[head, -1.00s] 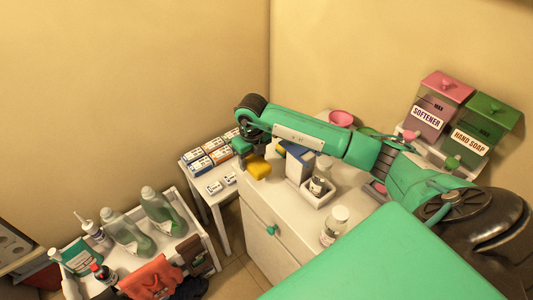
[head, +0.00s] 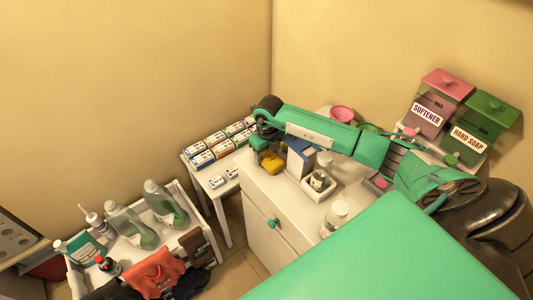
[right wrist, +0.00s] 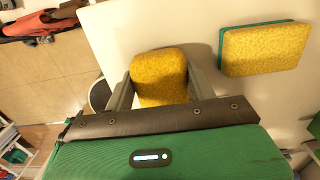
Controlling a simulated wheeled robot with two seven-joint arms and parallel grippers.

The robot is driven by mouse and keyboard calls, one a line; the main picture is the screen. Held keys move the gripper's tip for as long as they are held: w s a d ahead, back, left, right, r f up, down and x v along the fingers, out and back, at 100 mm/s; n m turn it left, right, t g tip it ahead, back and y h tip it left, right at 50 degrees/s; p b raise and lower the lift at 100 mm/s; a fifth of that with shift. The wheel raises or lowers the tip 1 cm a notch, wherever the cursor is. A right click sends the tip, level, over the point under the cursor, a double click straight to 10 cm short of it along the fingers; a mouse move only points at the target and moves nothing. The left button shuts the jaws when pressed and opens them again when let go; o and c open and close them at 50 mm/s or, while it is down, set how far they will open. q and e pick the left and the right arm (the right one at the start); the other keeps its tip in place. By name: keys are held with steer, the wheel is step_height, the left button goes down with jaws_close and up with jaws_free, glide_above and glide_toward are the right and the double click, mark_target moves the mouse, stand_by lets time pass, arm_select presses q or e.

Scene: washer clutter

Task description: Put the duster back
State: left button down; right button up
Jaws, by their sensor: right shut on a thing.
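A rounded yellow block, which I take to be the duster (right wrist: 160,75), sits between the two fingers of my right gripper (right wrist: 158,88) in the right wrist view. The gripper is shut on it, above or at the white cabinet top; the gap below cannot be told. In the head view the duster (head: 272,161) shows under my right gripper (head: 264,148), near the cabinet's left edge. A yellow sponge with a green backing (right wrist: 264,50) lies to its right in the wrist view, apart from it. My left gripper is out of view.
Softener (head: 432,108) and hand-soap (head: 476,130) dispensers stand behind right. Several small boxes (head: 203,158) fill the left side table; bottles (head: 128,225) crowd a lower-left rack.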

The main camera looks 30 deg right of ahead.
mark_target(267, 154)
steer(key=o, duration=0.9)
steer(key=shift+r+p, duration=0.55)
steer(key=shift+p, duration=0.1)
steer(key=r+p, duration=0.2)
steer(key=r, duration=0.1)
steer(key=r+p, duration=0.2)
steer(key=r, duration=0.2)
steer(key=r+p, duration=0.2)
steer(key=r, duration=0.2)
steer(key=shift+s+r, duration=0.25)
steer(key=shift+s, duration=0.05)
steer(key=shift+f, duration=0.1)
